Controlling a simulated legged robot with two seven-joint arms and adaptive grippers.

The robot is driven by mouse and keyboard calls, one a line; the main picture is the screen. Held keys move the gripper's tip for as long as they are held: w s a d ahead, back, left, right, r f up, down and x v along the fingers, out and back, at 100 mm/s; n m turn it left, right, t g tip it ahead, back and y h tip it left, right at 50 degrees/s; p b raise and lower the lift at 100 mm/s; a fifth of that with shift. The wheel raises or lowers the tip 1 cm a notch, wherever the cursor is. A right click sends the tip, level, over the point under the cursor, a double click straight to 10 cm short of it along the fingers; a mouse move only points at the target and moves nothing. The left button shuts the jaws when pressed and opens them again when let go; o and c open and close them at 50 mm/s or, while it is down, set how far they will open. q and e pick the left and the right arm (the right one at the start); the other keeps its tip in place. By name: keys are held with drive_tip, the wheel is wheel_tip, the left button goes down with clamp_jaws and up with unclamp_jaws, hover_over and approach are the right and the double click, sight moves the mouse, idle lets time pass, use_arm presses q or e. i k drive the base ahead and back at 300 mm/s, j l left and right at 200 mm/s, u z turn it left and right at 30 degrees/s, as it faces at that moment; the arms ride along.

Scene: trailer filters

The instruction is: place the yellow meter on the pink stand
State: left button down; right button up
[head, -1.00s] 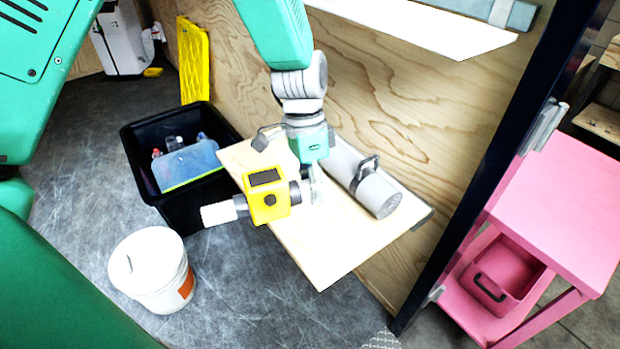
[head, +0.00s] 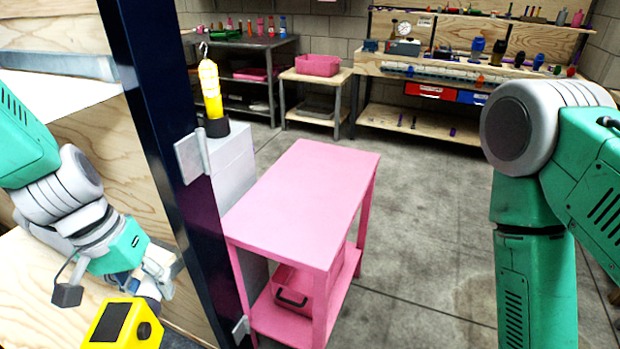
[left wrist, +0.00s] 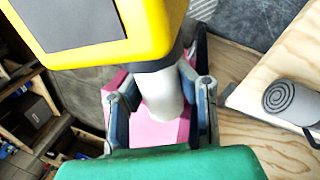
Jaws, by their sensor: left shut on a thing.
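The yellow meter (head: 122,324) is at the lower left of the head view, with a dark screen and a dark knob. It fills the top left of the left wrist view (left wrist: 150,28). My left gripper (head: 152,285) is shut on the meter's pale pipe end; both fingers flank that pipe in the left wrist view (left wrist: 160,100). The pink stand (head: 305,190) is past the dark door post, its top bare. My right arm shows at the right of the head view, but its gripper is out of view.
A dark post (head: 165,150) with a hinge stands between my left gripper and the stand. A grey cabinet (head: 232,160) with a yellow lamp (head: 211,92) is behind the post. A pink bin (head: 295,290) sits on the stand's lower shelf. Floor right of the stand is clear.

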sight(300, 161)
drive_tip(key=i+l, duration=0.2)
drive_tip(key=l, duration=0.2)
drive_tip(key=i+l+u, duration=0.15)
drive_tip(key=l, duration=0.25)
drive_tip(key=i+l, duration=0.15)
drive_tip(key=l, duration=0.25)
drive_tip(key=i+l+u, duration=0.1)
drive_tip(key=l, duration=0.3)
drive_tip(key=i+l+u, duration=0.1)
drive_tip(key=l, duration=0.35)
drive_tip(key=i+l, duration=0.2)
drive_tip(key=l, duration=0.25)
drive_tip(key=i+l+u, duration=0.1)
drive_tip(key=i+l, duration=0.4)
drive_tip(key=i, duration=0.2)
